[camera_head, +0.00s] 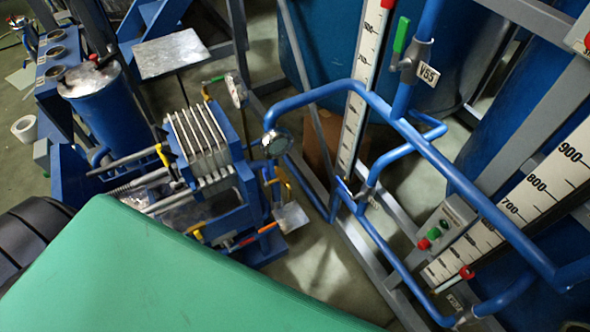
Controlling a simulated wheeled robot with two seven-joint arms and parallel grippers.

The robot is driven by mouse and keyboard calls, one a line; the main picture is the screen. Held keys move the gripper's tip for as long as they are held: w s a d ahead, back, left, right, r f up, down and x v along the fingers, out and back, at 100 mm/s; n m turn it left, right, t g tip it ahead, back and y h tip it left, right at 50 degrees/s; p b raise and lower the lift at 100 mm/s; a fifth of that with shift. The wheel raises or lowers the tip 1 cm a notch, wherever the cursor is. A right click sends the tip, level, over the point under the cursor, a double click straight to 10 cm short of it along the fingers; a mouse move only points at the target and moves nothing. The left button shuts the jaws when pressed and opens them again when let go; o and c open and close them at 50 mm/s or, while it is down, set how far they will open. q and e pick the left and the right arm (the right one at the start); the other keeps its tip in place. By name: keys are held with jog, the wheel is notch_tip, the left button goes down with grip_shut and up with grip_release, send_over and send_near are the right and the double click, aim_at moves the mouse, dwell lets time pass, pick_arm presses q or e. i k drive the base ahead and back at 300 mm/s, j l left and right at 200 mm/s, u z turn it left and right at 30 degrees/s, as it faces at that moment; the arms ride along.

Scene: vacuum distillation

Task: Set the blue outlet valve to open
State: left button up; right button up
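Blue pipework runs across the right half of the head view. A small blue lever (344,187) sits on the lower pipe beside the tall white scale, with a small tag next to it. It looks like the blue outlet valve, but it is too small to tell whether it is open or shut. A valve with a green handle (402,35) stands upright on the upper pipe, by a tag reading V55. A red handle (467,272) shows on the lower right piping. Neither of my grippers is in view.
A filter press (203,140) with several pale plates stands at centre left. A round gauge (276,143) hangs on the pipe end. A control box (440,226) with red and green buttons is at the right. A large green surface (150,270) hides the lower left.

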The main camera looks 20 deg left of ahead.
aim_at(337, 179)
jog(key=u, duration=0.3)
jog(key=j+z, duration=0.1)
jog(key=z, duration=1.45)
jog(key=k+j+z, duration=0.2)
jog(key=k+j, duration=0.3)
jog(key=k+j+z, duration=0.2)
jog(key=k+j, duration=0.2)
jog(key=k, duration=0.3)
